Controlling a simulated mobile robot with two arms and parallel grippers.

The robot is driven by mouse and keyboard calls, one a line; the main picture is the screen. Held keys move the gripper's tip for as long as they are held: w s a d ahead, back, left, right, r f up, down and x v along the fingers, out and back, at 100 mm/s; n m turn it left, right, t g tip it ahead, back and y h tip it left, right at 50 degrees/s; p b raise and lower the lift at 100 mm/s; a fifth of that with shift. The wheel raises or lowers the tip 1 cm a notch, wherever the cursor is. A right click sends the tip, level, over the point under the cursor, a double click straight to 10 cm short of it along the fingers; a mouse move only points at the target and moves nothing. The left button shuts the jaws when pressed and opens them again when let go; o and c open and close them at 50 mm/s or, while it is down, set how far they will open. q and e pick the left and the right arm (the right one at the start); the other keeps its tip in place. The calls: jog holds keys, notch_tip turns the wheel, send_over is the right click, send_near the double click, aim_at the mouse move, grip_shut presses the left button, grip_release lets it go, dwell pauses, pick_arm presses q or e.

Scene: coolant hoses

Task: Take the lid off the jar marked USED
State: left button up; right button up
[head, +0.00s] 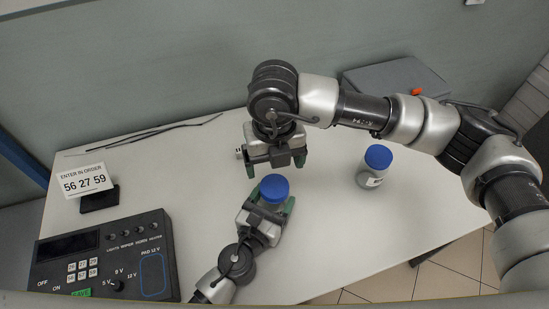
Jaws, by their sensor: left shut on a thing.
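A jar with a blue lid (274,188) stands near the middle of the table. My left gripper (267,207) is shut around its body from the front, and no label on it can be seen. My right gripper (275,167) is just behind and above this lid, pointing down. Its fingers are apart with nothing seen between them. A second, greyish jar (371,180) with a blue lid (378,156) stands upright to the right. It has a white label, too small to read, so I cannot tell which jar is marked USED.
A dark control panel (105,252) with buttons and a dial lies at the front left. Behind it stands a sign (84,181) reading "ENTER IN ORDER 56 27 59". Thin dark rods (150,133) lie at the back left. A grey case (392,78) is at the back right. The table's right side is mostly clear.

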aim_at(274, 186)
jog(key=m, duration=0.8)
jog(key=shift+f, duration=4)
